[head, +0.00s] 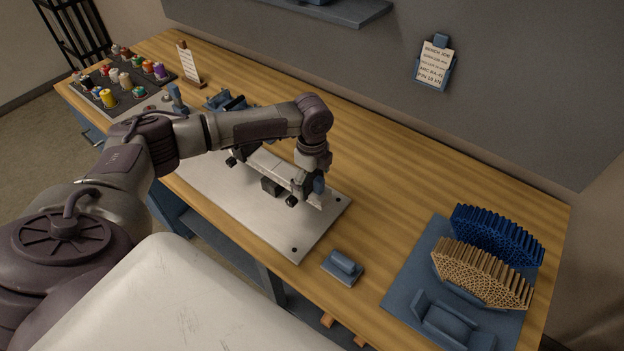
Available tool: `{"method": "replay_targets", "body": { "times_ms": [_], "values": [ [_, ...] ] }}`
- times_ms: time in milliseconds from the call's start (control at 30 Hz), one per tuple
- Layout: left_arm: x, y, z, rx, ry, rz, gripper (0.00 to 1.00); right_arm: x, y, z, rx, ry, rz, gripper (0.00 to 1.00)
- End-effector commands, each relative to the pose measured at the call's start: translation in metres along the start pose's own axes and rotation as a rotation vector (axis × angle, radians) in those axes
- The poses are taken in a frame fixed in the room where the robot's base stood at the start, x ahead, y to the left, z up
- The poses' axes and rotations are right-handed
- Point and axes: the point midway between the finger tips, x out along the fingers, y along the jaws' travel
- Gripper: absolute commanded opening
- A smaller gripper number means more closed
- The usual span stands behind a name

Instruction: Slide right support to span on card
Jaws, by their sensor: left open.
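A pale rail fixture (268,164) lies on a light metal base plate (318,230). My left arm crosses over it and hides part of it. My left gripper (308,186) points down at the rail's right end and is open. More blue fixture parts (228,101) show behind my arm at the far end. A white card (435,65) with printed lines hangs on the back panel; its text is too small to read surely. My right gripper is out of view.
A small blue block with a rounded top (343,266) sits near the front edge. A blue tray (408,283) at right holds tan (480,274) and blue (497,235) lattice pieces. Colourful spools (122,78) and a standing card (189,63) are at far left. The table behind the plate is clear.

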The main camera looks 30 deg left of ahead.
Motion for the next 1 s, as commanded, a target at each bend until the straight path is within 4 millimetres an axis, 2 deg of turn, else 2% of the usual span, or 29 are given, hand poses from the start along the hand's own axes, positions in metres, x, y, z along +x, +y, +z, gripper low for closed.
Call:
{"method": "replay_targets", "body": {
  "times_ms": [467, 800, 1000],
  "values": [
    [-0.035, 0.0, 0.0, 0.0, 0.0, 0.001, 1.0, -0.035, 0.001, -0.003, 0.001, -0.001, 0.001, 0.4],
    [-0.059, 0.0, 0.0, -0.001, 0.0, -0.001, 1.0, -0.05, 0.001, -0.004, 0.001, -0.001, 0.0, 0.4],
    [-0.06, 0.0, 0.0, -0.001, -0.001, 0.0, 1.0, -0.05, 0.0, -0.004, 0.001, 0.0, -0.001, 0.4]
  ]
}}
